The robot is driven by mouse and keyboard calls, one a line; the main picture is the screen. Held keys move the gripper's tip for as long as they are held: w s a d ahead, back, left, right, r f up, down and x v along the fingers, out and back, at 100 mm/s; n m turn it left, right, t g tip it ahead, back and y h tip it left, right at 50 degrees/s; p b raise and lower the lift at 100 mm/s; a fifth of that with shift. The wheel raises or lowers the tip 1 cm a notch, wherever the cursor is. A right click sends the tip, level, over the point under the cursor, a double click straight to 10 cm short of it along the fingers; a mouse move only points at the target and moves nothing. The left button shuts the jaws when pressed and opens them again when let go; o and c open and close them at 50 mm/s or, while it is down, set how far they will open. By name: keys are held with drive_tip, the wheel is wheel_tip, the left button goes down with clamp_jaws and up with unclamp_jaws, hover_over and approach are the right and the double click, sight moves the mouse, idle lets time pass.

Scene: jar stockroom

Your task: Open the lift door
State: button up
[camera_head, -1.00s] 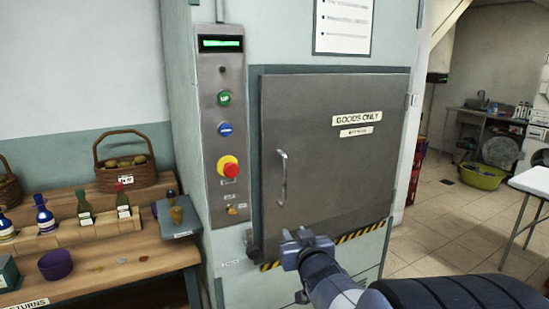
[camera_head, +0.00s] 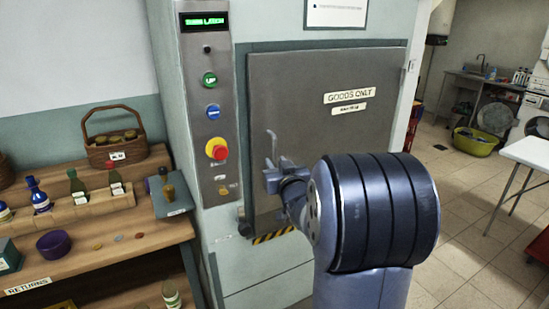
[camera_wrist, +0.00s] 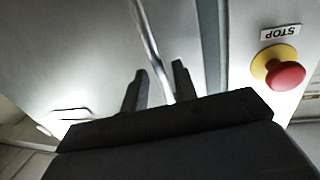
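The grey metal lift door (camera_head: 310,130), labelled GOODS ONLY, looks shut in its frame. Its upright bar handle (camera_head: 272,146) is on the left side of the door. My gripper (camera_head: 271,176) is at the lower part of the handle and hides that part in the head view. In the wrist view the handle bar (camera_wrist: 151,45) runs down between the two fingers of my gripper (camera_wrist: 158,85). The fingers are apart, with gaps beside the bar, so the gripper is open around it.
Left of the door a control panel (camera_head: 211,120) carries a green display, a green button, a blue button and a red stop button (camera_head: 216,148), close beside my gripper in the wrist view. A wooden shelf (camera_head: 120,257) with bottles stands left.

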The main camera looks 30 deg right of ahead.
drive_tip(key=shift+w+d, duration=0.2)
drive_tip(key=shift+w, duration=1.1)
clamp_jaws()
